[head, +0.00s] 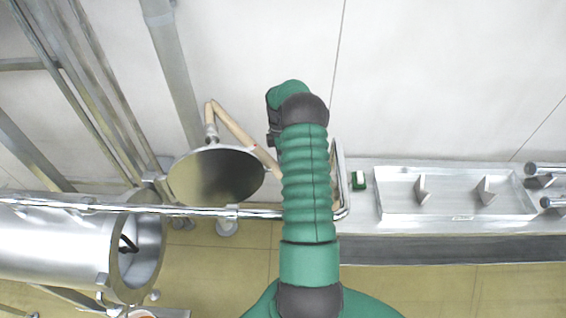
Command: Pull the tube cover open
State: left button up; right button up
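The metal tube (62,243) lies at the lower left, with its round mouth facing right and uncovered. A dark thin item (127,244) shows inside the mouth. The round, shiny cover (213,178) stands swung away from the mouth, behind and to the right of it. A bent beige bar (231,124) rises behind the cover and runs toward my arm. One green arm of mine reaches up through the middle, right of the cover, and hides part of the bar. No gripper fingers show on it. My other arm is not seen.
A chrome rail (140,209) crosses in front of the cover and ends in a loop behind my arm. A metal tray (455,197) with upright plates lies on the bench at right. Pipes and frames fill the left.

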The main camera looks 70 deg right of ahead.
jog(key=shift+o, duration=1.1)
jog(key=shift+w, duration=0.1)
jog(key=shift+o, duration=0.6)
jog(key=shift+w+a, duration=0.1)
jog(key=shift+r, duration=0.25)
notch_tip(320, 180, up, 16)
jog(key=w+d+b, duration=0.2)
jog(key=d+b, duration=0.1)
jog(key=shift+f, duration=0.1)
